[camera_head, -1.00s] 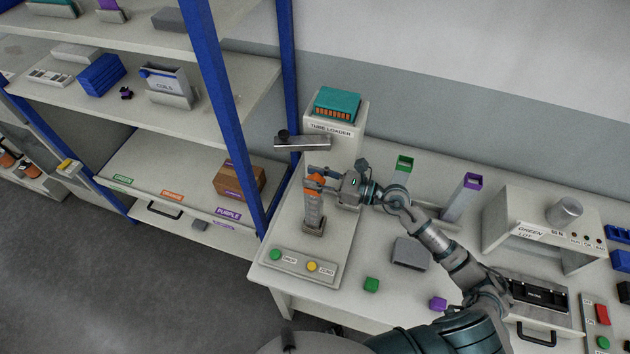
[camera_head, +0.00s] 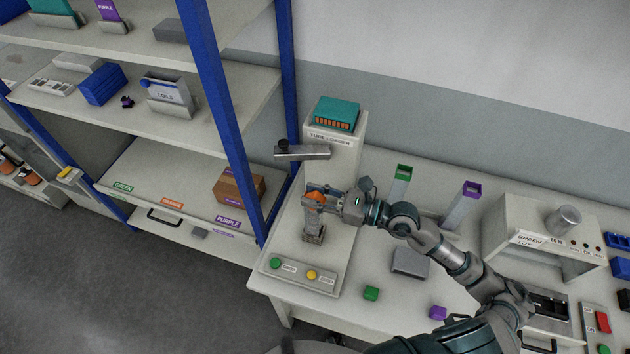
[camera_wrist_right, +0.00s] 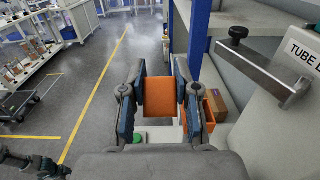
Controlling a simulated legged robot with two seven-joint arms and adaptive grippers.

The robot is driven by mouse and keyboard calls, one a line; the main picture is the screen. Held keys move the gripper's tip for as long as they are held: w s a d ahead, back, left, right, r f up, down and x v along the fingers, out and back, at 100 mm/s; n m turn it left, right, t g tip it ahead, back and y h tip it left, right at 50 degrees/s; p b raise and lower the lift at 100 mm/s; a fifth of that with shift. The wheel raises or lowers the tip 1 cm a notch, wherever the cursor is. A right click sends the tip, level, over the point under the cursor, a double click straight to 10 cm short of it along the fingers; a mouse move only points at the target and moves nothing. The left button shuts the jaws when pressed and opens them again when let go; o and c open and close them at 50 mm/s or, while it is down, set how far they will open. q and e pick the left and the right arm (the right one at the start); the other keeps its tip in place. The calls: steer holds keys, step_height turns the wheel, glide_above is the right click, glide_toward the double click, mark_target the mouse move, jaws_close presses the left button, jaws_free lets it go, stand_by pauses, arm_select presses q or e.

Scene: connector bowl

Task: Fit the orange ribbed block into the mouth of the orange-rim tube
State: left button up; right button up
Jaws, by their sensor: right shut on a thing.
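The orange ribbed block (camera_wrist_right: 159,97) is between the two fingers of my right gripper (camera_wrist_right: 159,100) in the right wrist view. In the head view my right gripper (camera_head: 318,197) is at the top of an upright grey tube (camera_head: 314,222), with the orange block (camera_head: 315,196) showing there. The gripper is shut on the block. The fingers cover the tube's mouth and rim, so I cannot tell how deep the block sits in it. The tube stands in a dark base on the bench. My left gripper is not in view.
The tube loader (camera_head: 334,150) stands behind, its grey bar (camera_head: 302,153) reaching out left. A panel with green and yellow buttons (camera_head: 294,272) is in front. Green-rim (camera_head: 400,182) and purple-rim tubes (camera_head: 462,206) stand to the right. Loose green (camera_head: 371,293) and purple blocks (camera_head: 437,312) lie in front.

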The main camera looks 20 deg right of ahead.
steer(key=s+a+r+p, duration=0.1)
steer(key=s+a+p, duration=0.2)
steer(key=s+p, duration=0.55)
steer(key=w+d+r+g+h+b, duration=0.2)
steer(key=w+h, duration=0.5)
steer(key=w, duration=0.7)
steer(key=d+g, duration=0.1)
steer(key=g, duration=0.1)
steer(key=shift+w+r+g, duration=0.3)
steer(key=shift+g, duration=0.1)
steer(key=shift+d, duration=0.1)
